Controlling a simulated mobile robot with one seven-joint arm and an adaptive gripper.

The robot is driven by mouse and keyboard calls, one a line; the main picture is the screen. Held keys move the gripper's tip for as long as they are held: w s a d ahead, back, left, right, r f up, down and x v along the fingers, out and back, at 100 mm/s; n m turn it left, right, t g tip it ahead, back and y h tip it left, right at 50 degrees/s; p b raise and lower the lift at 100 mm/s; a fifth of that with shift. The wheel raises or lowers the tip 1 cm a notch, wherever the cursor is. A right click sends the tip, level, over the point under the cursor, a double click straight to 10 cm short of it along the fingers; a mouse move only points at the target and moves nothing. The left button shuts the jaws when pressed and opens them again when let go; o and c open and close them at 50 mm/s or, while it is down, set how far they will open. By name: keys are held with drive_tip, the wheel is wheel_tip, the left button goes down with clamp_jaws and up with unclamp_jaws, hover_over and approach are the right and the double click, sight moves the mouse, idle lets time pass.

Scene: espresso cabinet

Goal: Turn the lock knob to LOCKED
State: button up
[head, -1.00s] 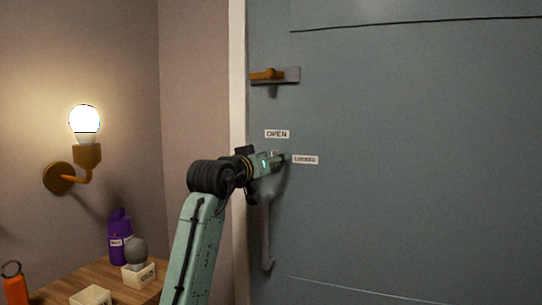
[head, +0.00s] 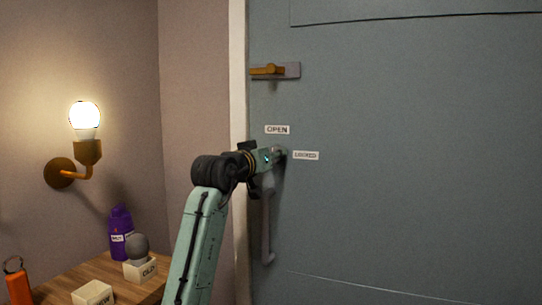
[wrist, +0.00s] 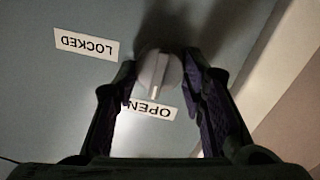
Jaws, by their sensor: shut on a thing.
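The lock knob (wrist: 154,68) is a pale grey round knob with a raised ridge, on the blue-grey door (head: 420,110). In the wrist view, which is upside down, the ridge points toward the OPEN label (wrist: 152,109). The LOCKED label (wrist: 86,44) is off to the left there. In the head view the OPEN label (head: 277,130) is above the knob and the LOCKED label (head: 306,155) is to its right. My gripper (head: 279,154) is at the door, its two dark fingers shut on the knob from both sides. In the head view the gripper mostly hides the knob.
A long grey door handle (head: 267,225) hangs just below my gripper. An orange-brown latch (head: 268,70) sits higher on the door. The pale door frame (head: 238,90) is close on the left. A lit lamp (head: 84,120) and wooden table (head: 70,283) stand further left.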

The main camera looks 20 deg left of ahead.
drive_tip(key=shift+c, duration=1)
drive_tip(key=shift+d+m+g+y+p, duration=0.15)
drive_tip(key=shift+m+p, duration=0.45)
drive_tip(key=shift+m, duration=2.25)
drive_tip(key=shift+m+g+y+p, duration=0.1)
drive_tip(key=shift+m+y+p, duration=0.3)
drive_tip(key=shift+m, duration=2.5)
drive_tip(key=shift+d+m+g+y+p, duration=0.15)
drive_tip(key=shift+m+p, duration=0.6)
drive_tip(key=shift+m, duration=2.1)
drive_tip(key=o, duration=1.2)
drive_tip(key=shift+c, duration=0.2)
